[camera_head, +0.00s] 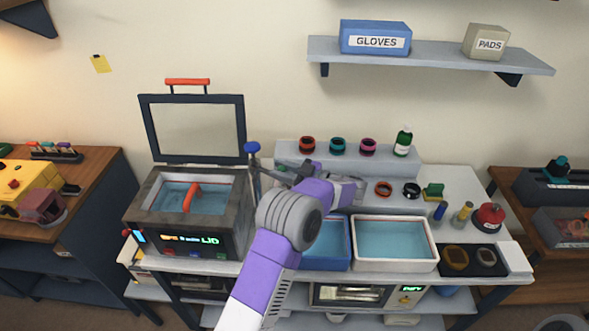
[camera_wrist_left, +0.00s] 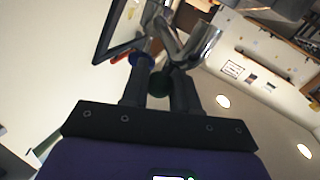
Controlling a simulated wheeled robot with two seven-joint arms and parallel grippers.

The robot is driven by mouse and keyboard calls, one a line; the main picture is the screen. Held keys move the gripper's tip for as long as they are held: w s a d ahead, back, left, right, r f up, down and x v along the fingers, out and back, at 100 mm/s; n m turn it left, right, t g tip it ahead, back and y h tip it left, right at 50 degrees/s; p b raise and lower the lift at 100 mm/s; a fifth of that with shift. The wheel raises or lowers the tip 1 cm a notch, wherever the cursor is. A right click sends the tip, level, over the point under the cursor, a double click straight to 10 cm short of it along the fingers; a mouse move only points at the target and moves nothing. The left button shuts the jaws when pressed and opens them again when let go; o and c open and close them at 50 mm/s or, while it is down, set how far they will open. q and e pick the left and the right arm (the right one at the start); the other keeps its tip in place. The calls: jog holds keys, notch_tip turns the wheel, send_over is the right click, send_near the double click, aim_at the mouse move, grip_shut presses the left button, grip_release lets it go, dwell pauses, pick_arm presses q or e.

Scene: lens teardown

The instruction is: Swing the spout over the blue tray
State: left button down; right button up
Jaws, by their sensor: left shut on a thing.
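The spout stands on a thin post between the heated bath and the blue tray, with a blue knob (camera_head: 252,148) on top. Its chrome tube (camera_wrist_left: 205,40) and the blue knob (camera_wrist_left: 142,61) show in the left wrist view. My left gripper (camera_head: 283,172) is beside the post and shut on the spout; a dark green round part (camera_wrist_left: 158,84) sits between its fingers (camera_wrist_left: 158,90). The arm hides much of the spout, so I cannot tell exactly where its outlet points. The blue tray (camera_head: 325,267) holds water and is partly hidden behind my arm. My right gripper is out of view.
The bath (camera_head: 190,215) at left has its lid (camera_head: 195,128) raised and a red-orange item in its water. A white tray (camera_head: 395,266) stands right of the blue one. Lens rings (camera_head: 338,146) and a green bottle (camera_head: 403,141) stand on the step behind.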

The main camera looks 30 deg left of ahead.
pick_arm(q)
jog(key=shift+a, duration=0.1)
dwell(0.3)
jog(key=c, duration=0.9)
grip_release()
jog(key=w+d, duration=0.1)
jog(key=d, duration=0.6)
jog(key=shift+d, duration=0.3)
